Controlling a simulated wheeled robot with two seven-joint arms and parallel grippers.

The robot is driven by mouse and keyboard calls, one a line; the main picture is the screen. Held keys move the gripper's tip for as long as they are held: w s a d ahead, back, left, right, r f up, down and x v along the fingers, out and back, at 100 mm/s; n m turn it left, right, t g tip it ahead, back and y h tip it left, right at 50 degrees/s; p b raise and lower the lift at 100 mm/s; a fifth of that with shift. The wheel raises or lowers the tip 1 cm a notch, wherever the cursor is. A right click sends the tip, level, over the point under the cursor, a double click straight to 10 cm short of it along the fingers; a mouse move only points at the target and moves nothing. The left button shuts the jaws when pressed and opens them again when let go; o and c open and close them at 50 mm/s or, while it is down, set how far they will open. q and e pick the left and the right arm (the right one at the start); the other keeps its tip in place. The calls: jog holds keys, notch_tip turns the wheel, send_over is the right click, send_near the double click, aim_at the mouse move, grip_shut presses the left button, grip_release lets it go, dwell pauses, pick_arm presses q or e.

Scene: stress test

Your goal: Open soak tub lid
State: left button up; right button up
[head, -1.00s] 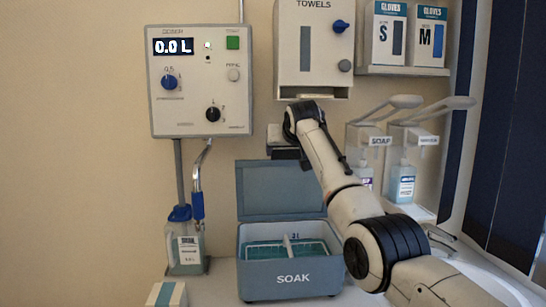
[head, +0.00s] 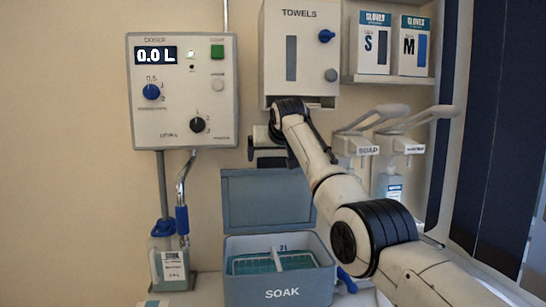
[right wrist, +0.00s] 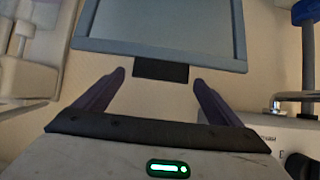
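The grey-blue soak tub (head: 278,293), marked SOAK, stands on the counter. Its lid (head: 267,200) stands upright at the back, so the tub is open and shows a teal basket (head: 250,264) with a white bar across it. My right gripper (head: 265,158) is just above the lid's top edge, in front of the wall. In the right wrist view the lid (right wrist: 165,22) fills the top. A dark tab (right wrist: 160,71) on its edge lies between the spread fingertips (right wrist: 158,78), with gaps at both sides. My left gripper is not in view.
A dosing panel (head: 182,90) hangs at the left, above a bottle (head: 170,265) and a hose with a blue grip. A towel dispenser (head: 300,50) is just above my right gripper. Soap dispensers (head: 387,150) are close to the right of my arm.

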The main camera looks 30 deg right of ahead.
jog(key=shift+s+a+f+b, duration=0.1)
jog(key=shift+s+b, duration=0.15)
jog(key=shift+b, duration=0.35)
jog(key=b+v, duration=0.4)
jog(key=v, duration=0.5)
jog(key=shift+s+r, duration=0.2)
jog(key=shift+r, duration=0.15)
